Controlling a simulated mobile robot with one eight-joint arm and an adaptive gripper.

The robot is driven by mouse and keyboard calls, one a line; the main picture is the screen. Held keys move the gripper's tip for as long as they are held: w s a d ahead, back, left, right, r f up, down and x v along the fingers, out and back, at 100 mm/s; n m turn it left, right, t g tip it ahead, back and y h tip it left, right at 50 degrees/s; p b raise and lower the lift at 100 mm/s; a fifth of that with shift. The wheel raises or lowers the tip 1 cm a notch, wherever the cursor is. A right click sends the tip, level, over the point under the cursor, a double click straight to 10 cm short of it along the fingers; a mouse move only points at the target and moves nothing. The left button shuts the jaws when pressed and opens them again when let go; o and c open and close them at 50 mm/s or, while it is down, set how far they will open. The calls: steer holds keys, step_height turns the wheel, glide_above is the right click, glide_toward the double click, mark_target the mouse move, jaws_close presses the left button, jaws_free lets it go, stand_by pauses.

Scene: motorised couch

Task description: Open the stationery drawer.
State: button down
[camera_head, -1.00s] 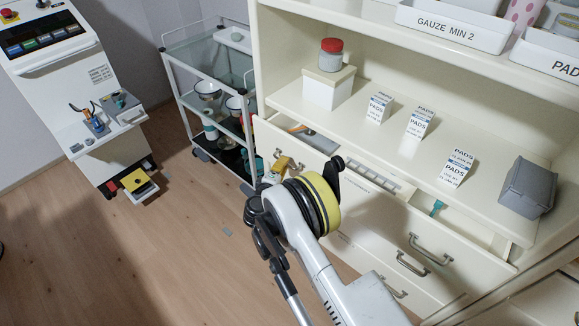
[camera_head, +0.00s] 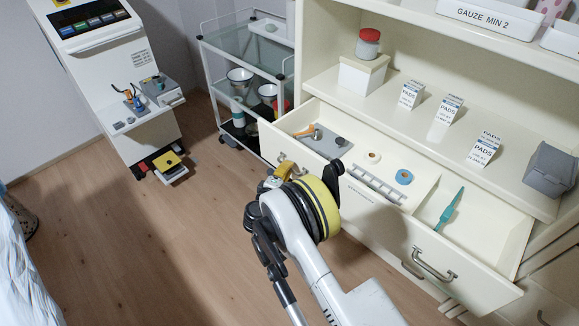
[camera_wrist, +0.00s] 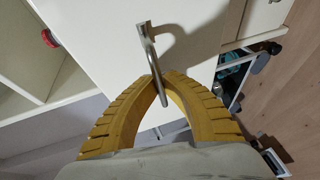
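The stationery drawer (camera_head: 480,276) is the wide cream top drawer of the cabinet. It stands well out, with tape rolls, a teal tool and other small items showing inside. Its right metal handle (camera_head: 434,264) is free. My gripper (camera_wrist: 155,76) has yellow ribbed fingers that come together around a metal handle (camera_wrist: 147,52) on the cream drawer front in the wrist view. In the head view my gripper (camera_head: 275,180) is at the drawer's left end, partly hidden behind my own arm.
A glass-shelved trolley (camera_head: 243,75) stands close to the drawer's left end. A white machine (camera_head: 105,70) stands at the back left. The wooden floor (camera_head: 130,240) is clear between.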

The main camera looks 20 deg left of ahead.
steer(key=c, duration=1.5)
jaws_free()
steer(key=shift+a, duration=0.1)
steer(key=shift+c, duration=0.2)
steer(key=shift+s, duration=0.15)
steer(key=s+r, duration=0.1)
steer(key=s, duration=0.6)
steer(key=shift+r, duration=0.2)
